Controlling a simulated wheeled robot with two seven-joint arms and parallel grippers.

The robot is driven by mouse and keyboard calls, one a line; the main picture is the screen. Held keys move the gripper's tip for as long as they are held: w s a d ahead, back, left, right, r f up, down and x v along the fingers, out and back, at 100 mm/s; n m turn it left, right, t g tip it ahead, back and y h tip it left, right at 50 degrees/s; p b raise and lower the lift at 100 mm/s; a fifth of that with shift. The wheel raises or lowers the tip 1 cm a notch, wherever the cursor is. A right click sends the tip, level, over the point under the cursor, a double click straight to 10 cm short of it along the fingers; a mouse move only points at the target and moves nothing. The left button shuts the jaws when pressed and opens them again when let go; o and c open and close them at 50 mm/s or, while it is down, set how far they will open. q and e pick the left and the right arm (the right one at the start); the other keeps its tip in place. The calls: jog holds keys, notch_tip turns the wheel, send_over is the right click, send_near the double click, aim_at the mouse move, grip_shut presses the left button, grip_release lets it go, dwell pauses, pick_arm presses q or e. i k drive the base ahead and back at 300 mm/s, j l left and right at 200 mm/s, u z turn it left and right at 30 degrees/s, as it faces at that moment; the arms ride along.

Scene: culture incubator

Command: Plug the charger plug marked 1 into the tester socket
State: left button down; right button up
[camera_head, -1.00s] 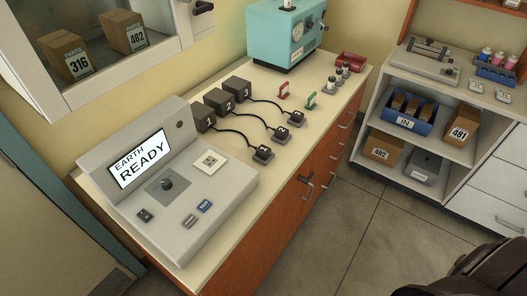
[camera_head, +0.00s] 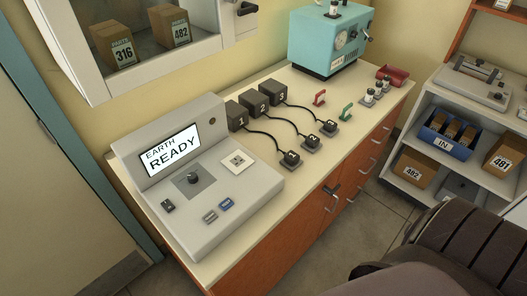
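Three black chargers stand in a row on the counter, marked 1 (camera_head: 240,117), 2 (camera_head: 257,104) and 3 (camera_head: 276,94). A black cord runs from each to a small dark plug on a grey base. The nearest plug (camera_head: 290,158) seems to be on the cord from charger 1; its mark is too small to read surely. The grey tester (camera_head: 225,205) stands at the near left, its screen (camera_head: 172,150) reading "EARTH READY". A white square socket (camera_head: 237,162) is on its sloped top. Neither gripper is in view.
The tester also has a dark knob (camera_head: 193,179) and small switches. A red clip (camera_head: 319,98) and a green clip (camera_head: 346,112) stand behind the plugs. A teal machine (camera_head: 328,42) is at the back. A dark rounded shape fills the lower right.

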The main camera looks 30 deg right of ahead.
aim_at(291, 157)
jog(key=k+l+u, duration=0.2)
jog(key=l, duration=0.2)
jog(key=l+u, duration=0.25)
jog(key=l, duration=0.2)
jog(key=k+l+u, duration=0.2)
jog(key=l, duration=0.15)
jog(key=k+l+u, duration=0.25)
jog(key=l, duration=0.15)
jog(key=k+l, duration=0.15)
jog(key=l, duration=0.2)
jog(key=k+l, duration=0.15)
jog(key=l, duration=0.2)
jog(key=k+l, duration=0.2)
jog(key=l, duration=0.15)
